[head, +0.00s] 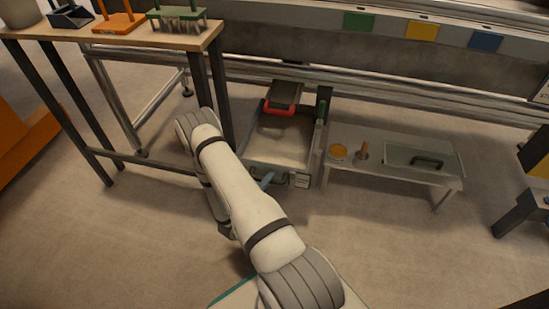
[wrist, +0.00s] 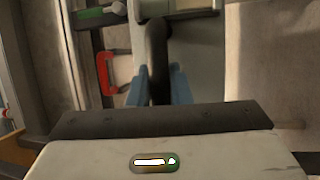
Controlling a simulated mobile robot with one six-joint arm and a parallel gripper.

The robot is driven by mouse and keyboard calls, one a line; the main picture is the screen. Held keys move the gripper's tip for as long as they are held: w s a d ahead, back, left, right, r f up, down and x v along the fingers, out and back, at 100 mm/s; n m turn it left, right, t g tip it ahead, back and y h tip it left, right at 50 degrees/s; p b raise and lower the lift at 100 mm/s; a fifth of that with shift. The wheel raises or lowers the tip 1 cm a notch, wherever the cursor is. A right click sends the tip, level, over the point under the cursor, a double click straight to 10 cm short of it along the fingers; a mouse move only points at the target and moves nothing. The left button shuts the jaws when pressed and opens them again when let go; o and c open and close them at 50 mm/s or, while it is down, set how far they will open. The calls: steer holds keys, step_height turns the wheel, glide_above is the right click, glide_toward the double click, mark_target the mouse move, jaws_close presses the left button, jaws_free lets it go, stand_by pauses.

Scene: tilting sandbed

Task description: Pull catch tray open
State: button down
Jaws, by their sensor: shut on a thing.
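The catch tray (head: 251,158) is a grey open box low under the sandbed, with pale sand visible inside it. A dark handle (head: 281,180) is on its front face, next to a small white label. In the wrist view, the black handle (wrist: 157,45) stands between the two blue fingers of my gripper (wrist: 160,88). My gripper is shut on it. In the head view, my arm hides part of the tray's left front, and only a bit of blue finger (head: 265,181) shows at the handle.
A dark spout with a red lip (head: 280,108) is above the tray's back. A low bench (head: 400,151) with an orange-topped dish and a clear lidded box stands close on the right. A wooden-topped table (head: 120,38) stands at left. The floor in front is clear.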

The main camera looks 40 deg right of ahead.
steer(key=s+a+p, duration=0.1)
steer(key=s+a, duration=0.4)
steer(key=a, duration=0.2)
steer(key=shift+s, duration=0.4)
steer(key=c, duration=1.3)
jaws_free()
